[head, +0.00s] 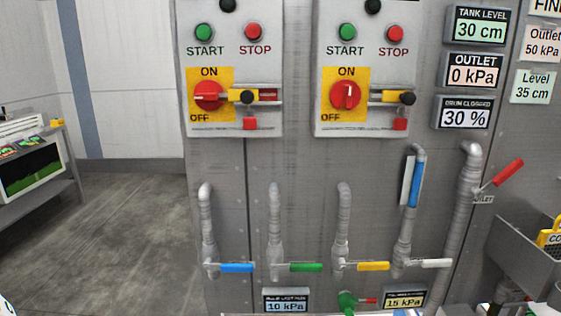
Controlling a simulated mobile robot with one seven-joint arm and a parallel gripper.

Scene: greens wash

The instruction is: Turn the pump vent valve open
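No valve carries a readable "pump vent" label, so I cannot tell which one it is. Along the panel's lower part, pipes carry a blue lever (237,268), a green lever (306,268), a yellow lever (373,266) and a white lever (436,263), all lying about level. A second blue lever (416,184) stands upright. A red lever (508,172) slants up to the right beside a partly hidden label. A small green valve (347,301) with a short red lever (368,301) sits at the bottom edge, partly cut off. My gripper is not in view.
Two switch boxes hold red rotary knobs, left (207,96) and right (346,94), with sliding latches. Gauges below read 10 kPa (286,302) and 15 kPa (404,299). A grey bin (523,250) juts out at right. The floor (110,225) at left is open.

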